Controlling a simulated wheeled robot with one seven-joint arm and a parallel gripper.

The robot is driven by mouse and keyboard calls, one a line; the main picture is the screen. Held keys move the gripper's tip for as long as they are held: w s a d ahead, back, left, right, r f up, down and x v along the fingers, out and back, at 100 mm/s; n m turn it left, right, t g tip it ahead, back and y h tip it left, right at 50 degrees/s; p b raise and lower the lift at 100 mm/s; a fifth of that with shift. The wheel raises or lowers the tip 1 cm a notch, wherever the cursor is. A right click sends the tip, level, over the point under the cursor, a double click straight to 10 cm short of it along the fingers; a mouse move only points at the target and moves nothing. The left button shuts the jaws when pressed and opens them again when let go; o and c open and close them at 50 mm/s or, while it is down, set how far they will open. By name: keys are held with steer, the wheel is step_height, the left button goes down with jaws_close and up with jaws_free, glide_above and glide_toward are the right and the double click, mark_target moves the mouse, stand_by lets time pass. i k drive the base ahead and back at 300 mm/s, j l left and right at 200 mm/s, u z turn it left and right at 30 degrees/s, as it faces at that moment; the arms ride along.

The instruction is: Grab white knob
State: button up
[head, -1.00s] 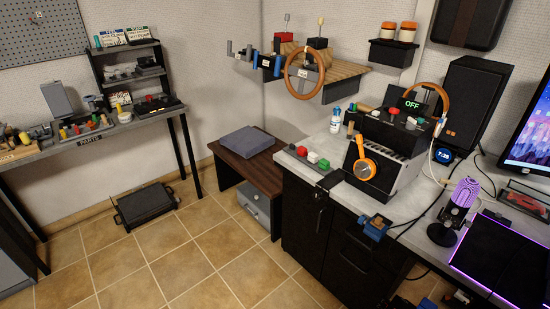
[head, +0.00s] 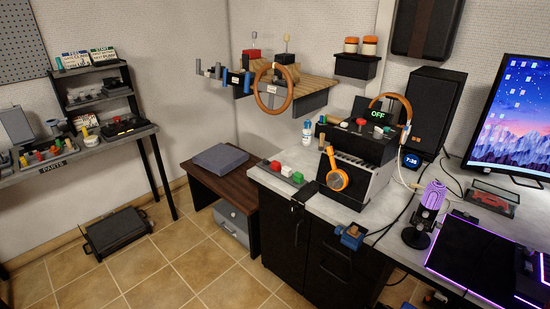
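A small white knob (head: 287,171) sits on a narrow grey panel (head: 270,173) at the left end of the light countertop. A red knob (head: 276,166) is beside it on the left and a green knob (head: 298,177) beside it on the right. The white knob is small in this view but not covered. My gripper is not in view, so I cannot see its state.
A blue clamp-like thing (head: 349,237) juts from the counter's front.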

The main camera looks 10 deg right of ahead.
mark_target(286, 171)
steer(key=i+j+z, duration=0.1)
steer(key=i+j, duration=2.2)
steer(key=j, duration=0.1)
